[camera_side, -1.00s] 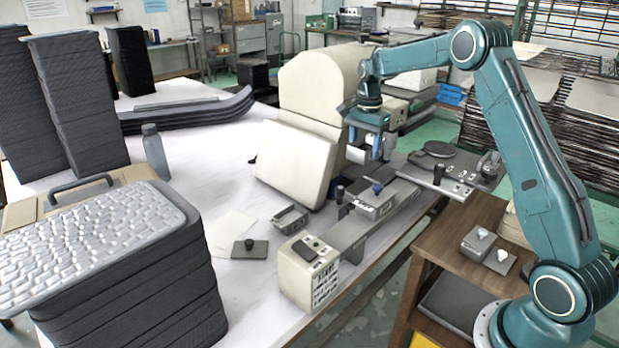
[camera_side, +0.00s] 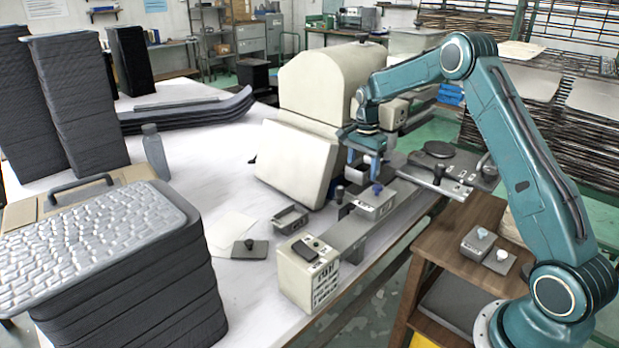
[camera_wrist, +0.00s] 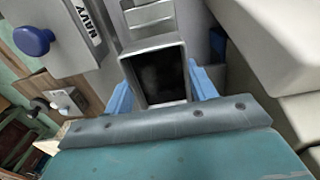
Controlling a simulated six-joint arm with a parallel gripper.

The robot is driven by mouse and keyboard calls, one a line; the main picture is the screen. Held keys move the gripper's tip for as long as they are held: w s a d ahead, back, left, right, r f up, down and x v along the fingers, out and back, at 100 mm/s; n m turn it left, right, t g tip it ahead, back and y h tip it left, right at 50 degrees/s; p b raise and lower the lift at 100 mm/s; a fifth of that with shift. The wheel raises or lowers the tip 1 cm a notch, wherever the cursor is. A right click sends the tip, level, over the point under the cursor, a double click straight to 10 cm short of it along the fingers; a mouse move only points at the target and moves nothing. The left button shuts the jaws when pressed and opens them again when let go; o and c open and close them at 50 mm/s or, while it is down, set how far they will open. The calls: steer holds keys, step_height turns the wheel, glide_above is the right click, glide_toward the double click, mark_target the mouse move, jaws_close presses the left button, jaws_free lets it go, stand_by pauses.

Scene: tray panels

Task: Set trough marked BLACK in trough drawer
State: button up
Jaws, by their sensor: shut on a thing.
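My gripper (camera_side: 366,163) points down beside the cream machine in the side view. In the wrist view its two blue fingers (camera_wrist: 162,92) are shut on a grey open-topped trough (camera_wrist: 158,78) with a dark inside. No marking on this trough is readable. A grey block marked NAVY (camera_wrist: 65,38), with a blue knob (camera_wrist: 34,41), is left of the trough in the wrist view. The block (camera_side: 373,205) is just below my gripper in the side view. I cannot tell which part is the trough drawer.
The cream machine (camera_side: 296,160) stands close to the left of my gripper. A small grey open tray (camera_side: 290,218) and a cream labelled box (camera_side: 308,275) are in front. A grey stack (camera_side: 130,270) fills the left foreground.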

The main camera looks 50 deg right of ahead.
steer(key=shift+f, duration=1.8)
steer(key=shift+f, duration=0.15)
steer(key=o, duration=1.3)
step_height(320, 180, up, 12)
steer(key=shift+r, duration=0.2)
